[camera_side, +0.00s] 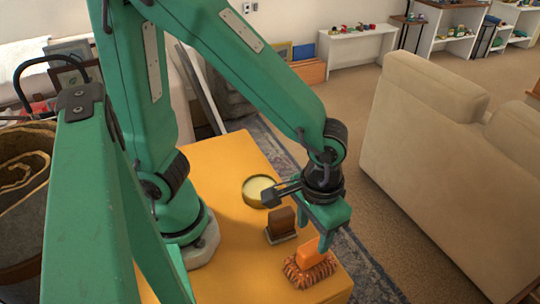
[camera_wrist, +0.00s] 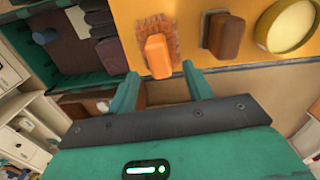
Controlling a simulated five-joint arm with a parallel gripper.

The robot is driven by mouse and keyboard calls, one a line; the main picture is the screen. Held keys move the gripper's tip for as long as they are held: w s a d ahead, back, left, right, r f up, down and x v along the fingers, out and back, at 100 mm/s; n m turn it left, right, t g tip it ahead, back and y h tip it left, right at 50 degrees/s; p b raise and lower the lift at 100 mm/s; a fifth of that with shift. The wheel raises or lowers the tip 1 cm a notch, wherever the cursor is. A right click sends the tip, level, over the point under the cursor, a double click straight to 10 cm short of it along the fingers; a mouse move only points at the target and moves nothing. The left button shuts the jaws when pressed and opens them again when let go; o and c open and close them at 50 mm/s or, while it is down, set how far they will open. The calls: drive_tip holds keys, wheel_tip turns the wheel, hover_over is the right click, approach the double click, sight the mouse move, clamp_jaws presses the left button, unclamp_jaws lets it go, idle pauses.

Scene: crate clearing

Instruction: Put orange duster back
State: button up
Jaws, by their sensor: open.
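The orange duster (camera_side: 309,255) lies on the yellow tabletop near its front right corner. It has a smooth orange block handle and a shaggy orange-brown fringe (camera_side: 300,277) beneath. In the wrist view the duster (camera_wrist: 157,52) lies just beyond my fingertips, near the table edge. My gripper (camera_side: 335,233) points down, open and empty, above and slightly behind the duster in the side view. In the wrist view my gripper (camera_wrist: 161,80) shows two green fingers spread apart, with nothing between them. I cannot tell whether a fingertip touches the duster.
A brown brush-like block (camera_side: 282,222) stands beside the duster, and a round yellow-rimmed dish (camera_side: 260,191) farther back. In the wrist view, a dark green crate (camera_wrist: 92,82) with several dark items lies left of the table edge. A beige sofa (camera_side: 425,150) stands at right.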

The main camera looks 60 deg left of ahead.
drive_tip(key=shift+a, duration=0.1)
drive_tip(key=a+r+t, duration=0.2)
drive_tip(key=a+r, duration=0.4)
drive_tip(key=a, duration=0.3)
drive_tip(key=a+r+m+t, duration=0.1)
drive_tip(key=a+r+t, duration=0.2)
drive_tip(key=a+r, duration=0.4)
drive_tip(key=shift+s+a+r+t, duration=0.15)
drive_tip(key=shift+a+r+t, duration=0.15)
drive_tip(key=shift+a, duration=0.65)
